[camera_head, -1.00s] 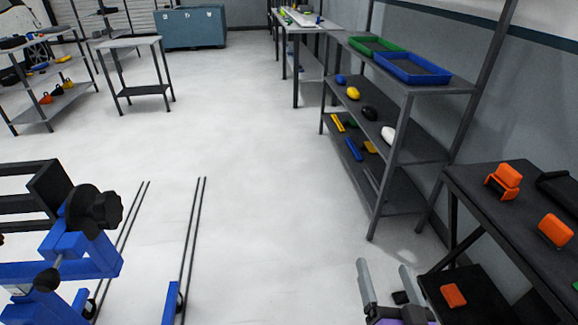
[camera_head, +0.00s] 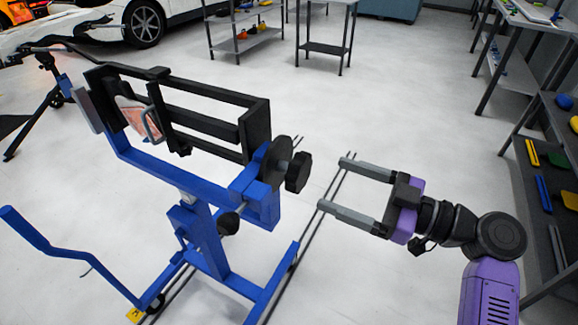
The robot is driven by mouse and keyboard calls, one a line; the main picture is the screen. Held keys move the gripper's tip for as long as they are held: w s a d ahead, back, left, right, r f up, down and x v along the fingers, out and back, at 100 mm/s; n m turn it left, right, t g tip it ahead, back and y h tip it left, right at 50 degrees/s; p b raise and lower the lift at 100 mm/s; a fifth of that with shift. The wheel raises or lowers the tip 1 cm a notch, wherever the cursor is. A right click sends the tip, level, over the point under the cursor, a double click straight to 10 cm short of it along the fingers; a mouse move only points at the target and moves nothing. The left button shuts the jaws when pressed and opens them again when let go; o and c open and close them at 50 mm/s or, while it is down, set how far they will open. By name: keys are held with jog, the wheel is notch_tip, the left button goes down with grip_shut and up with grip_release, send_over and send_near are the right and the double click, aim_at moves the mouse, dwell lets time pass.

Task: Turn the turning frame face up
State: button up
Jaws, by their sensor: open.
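The turning frame (camera_head: 200,93) is a black rectangular frame on a blue wheeled stand (camera_head: 205,225), left of centre. It is tilted, and a reddish-white piece (camera_head: 140,118) with a grey handle shows at its left part. A black knob (camera_head: 298,172) sticks out at the frame's right end, beside a round black disc. My gripper (camera_head: 333,184) is right of the knob, apart from it. Its two grey fingers are spread, point left towards the knob, and hold nothing. I cannot tell which side of the frame is its face.
A shelf (camera_head: 540,190) with coloured items stands along the right edge. A small table (camera_head: 325,48) and a low shelf (camera_head: 243,45) stand at the back. A white car (camera_head: 110,25) is at the back left. The floor between is mostly clear.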

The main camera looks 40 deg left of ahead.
aim_at(305, 174)
jog(key=shift+n, duration=0.3)
jog(key=shift+p+x, duration=0.4)
jog(key=shift+x, duration=3.6)
jog(key=shift+s+f, duration=0.1)
grip_shut()
